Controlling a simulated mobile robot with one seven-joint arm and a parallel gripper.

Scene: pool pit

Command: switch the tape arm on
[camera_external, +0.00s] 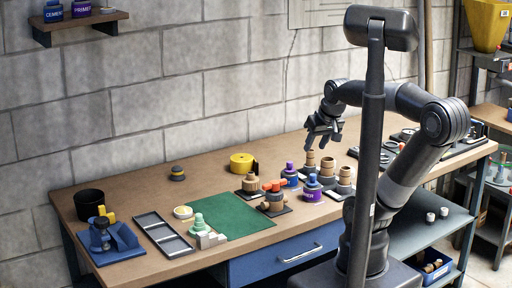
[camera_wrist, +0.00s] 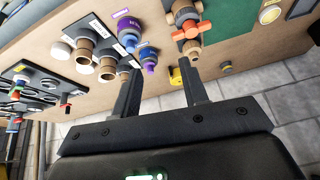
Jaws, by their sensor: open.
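I cannot tell for sure which object is the tape arm. A yellow round tape-like roll (camera_external: 242,162) with a small dark piece at its right side stands at the back of the workbench, near the wall. A small yellow item (camera_wrist: 176,77) shows between my fingers in the wrist view, partly cut off by the right finger; it may be the same roll. My gripper (camera_external: 321,138) is open and empty, pointing down above the back of the bench, right of the roll and apart from it. In the wrist view its two fingers (camera_wrist: 162,82) stand well apart.
The block wall (camera_external: 200,95) closes the back.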

